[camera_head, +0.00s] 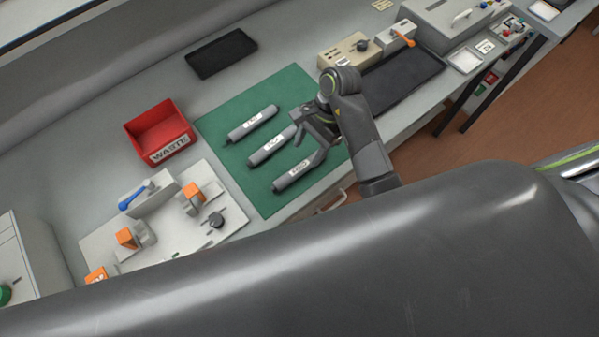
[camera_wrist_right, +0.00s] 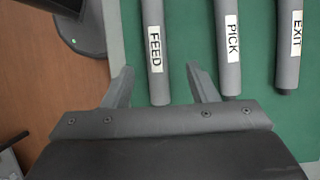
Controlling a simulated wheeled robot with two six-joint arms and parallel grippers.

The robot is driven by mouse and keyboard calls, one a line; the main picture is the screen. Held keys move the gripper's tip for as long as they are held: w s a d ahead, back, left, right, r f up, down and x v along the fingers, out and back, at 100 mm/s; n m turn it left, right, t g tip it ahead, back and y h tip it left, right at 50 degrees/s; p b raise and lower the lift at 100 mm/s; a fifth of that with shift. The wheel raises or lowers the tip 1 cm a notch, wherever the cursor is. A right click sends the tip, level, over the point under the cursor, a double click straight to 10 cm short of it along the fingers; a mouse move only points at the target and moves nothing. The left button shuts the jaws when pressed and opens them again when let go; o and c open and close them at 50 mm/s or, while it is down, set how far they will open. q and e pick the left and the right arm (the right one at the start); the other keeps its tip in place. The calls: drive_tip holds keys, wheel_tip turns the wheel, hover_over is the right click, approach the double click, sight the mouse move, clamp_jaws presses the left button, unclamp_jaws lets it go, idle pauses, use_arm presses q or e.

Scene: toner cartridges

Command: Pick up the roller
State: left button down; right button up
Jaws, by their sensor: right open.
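Three grey rollers with white labels lie side by side on a green mat (camera_head: 262,201). The FEED roller (camera_head: 288,182) is nearest the front edge, the PICK roller (camera_head: 262,154) is in the middle, and the EXIT roller (camera_head: 243,129) is farthest back. In the right wrist view the FEED roller (camera_wrist_right: 156,60) shows between the two fingers, with the PICK roller (camera_wrist_right: 231,60) and EXIT roller (camera_wrist_right: 289,60) to its right. My right gripper (camera_head: 308,150) is open over the rollers' right ends; it also shows in the wrist view (camera_wrist_right: 161,70). Contact cannot be told. My left gripper is out of view.
A red WASTE bin (camera_head: 157,130) stands left of the mat. A white fixture board (camera_head: 180,236) with orange blocks is at the lower left. A black tray (camera_head: 221,53) lies behind. A dark pad (camera_head: 408,80) and beige box (camera_head: 343,54) are to the right.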

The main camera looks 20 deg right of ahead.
sight(300, 166)
drive_tip(key=shift+a+f, duration=0.2)
drive_tip(key=shift+f, duration=0.3)
drive_tip(key=shift+s+a+f, duration=0.1)
drive_tip(key=shift+s, duration=0.1)
drive_tip(key=p+x, duration=0.2)
drive_tip(key=x, duration=0.1)
drive_tip(key=shift+s+a+f, duration=0.1)
drive_tip(key=shift+s, duration=0.15)
drive_tip(key=shift+s+a+f, duration=0.1)
drive_tip(key=shift+a+f, duration=0.15)
drive_tip(key=shift+f, duration=0.4)
drive_tip(key=shift+c, duration=0.2)
drive_tip(key=c, duration=1.1)
drive_tip(key=shift+r, duration=0.15)
